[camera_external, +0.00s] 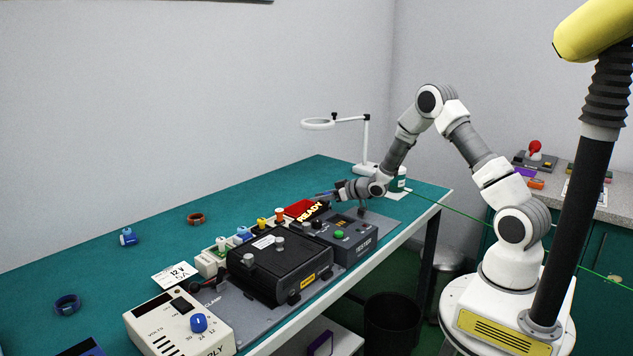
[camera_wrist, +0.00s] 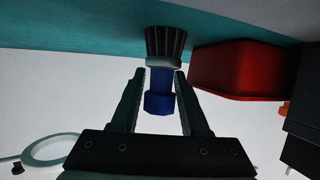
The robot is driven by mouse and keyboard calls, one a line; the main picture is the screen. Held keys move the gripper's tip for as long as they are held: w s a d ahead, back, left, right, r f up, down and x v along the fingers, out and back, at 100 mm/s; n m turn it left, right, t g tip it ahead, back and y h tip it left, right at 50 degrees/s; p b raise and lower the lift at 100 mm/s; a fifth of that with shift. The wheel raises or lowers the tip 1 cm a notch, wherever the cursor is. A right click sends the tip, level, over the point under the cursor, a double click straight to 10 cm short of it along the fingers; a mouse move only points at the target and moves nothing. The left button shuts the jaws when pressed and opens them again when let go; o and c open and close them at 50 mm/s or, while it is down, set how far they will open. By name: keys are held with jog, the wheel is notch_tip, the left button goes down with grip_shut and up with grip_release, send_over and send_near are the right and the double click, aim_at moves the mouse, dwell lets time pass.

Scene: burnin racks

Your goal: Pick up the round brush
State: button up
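The round brush (camera_wrist: 160,102) shows in the wrist view, with dark bristles, a pale collar and a blue handle. My gripper (camera_wrist: 160,72) is open, with one finger on each side of the blue handle. Narrow gaps seem to show between handle and fingers. In the external view my gripper (camera_external: 338,192) is low over the bench beside the red READY bin (camera_external: 304,209). I cannot make out the brush clearly there.
The red bin (camera_wrist: 235,70) is close to the right finger in the wrist view. A ring lamp (camera_external: 318,124) stands behind my gripper. The bench's back left is mostly clear.

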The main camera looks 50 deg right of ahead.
grip_shut()
jog(key=shift+r, duration=0.1)
